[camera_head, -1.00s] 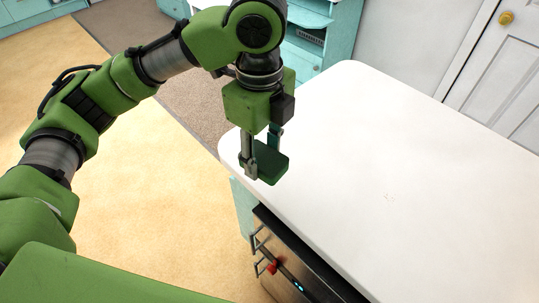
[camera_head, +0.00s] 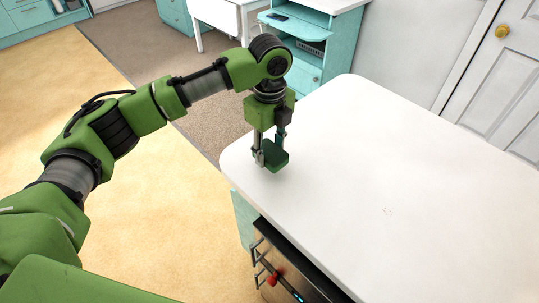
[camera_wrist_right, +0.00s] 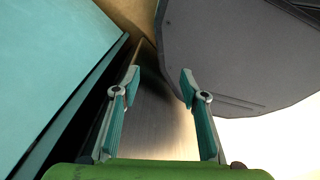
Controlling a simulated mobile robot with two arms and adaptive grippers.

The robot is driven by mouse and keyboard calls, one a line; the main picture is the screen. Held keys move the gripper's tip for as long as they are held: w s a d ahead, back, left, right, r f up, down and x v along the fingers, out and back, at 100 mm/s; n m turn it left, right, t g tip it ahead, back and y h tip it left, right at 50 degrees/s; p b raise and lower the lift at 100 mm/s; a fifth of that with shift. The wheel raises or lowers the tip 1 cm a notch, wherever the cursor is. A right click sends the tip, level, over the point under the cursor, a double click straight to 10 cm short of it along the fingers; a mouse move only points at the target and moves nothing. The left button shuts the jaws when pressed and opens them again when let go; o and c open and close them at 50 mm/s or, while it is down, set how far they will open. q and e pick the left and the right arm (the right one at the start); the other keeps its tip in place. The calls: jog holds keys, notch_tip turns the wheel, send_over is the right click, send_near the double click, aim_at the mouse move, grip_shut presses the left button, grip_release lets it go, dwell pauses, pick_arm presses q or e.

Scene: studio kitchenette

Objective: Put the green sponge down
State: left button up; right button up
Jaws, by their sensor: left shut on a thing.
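The green sponge (camera_head: 275,158) is a dark green block in the head view. My left gripper (camera_head: 269,151) points down and is shut on it, over the left corner of the white countertop (camera_head: 390,170). I cannot tell whether the sponge touches the countertop or hangs just above it. In the right wrist view my right gripper (camera_wrist_right: 163,85) is open, with nothing between its teal-padded fingers.
The countertop is bare around the sponge. Below its front edge is a dark appliance with handles and a red knob (camera_head: 272,280). A teal desk (camera_head: 308,30) stands behind, and a white door (camera_head: 500,90) is at right. A teal panel (camera_wrist_right: 50,70) lies left of my right gripper.

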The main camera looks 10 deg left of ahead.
aim_at(269, 158)
pick_arm(q)
jog(key=shift+w+f, duration=0.25)
jog(key=shift+f, duration=0.05)
notch_tip(269, 158, down, 2)
jog(key=shift+a+f+p, duration=0.1)
jog(key=shift+p, duration=0.55)
jog(key=shift+f, duration=0.5)
jog(key=shift+f, duration=0.1)
jog(key=o, duration=1)
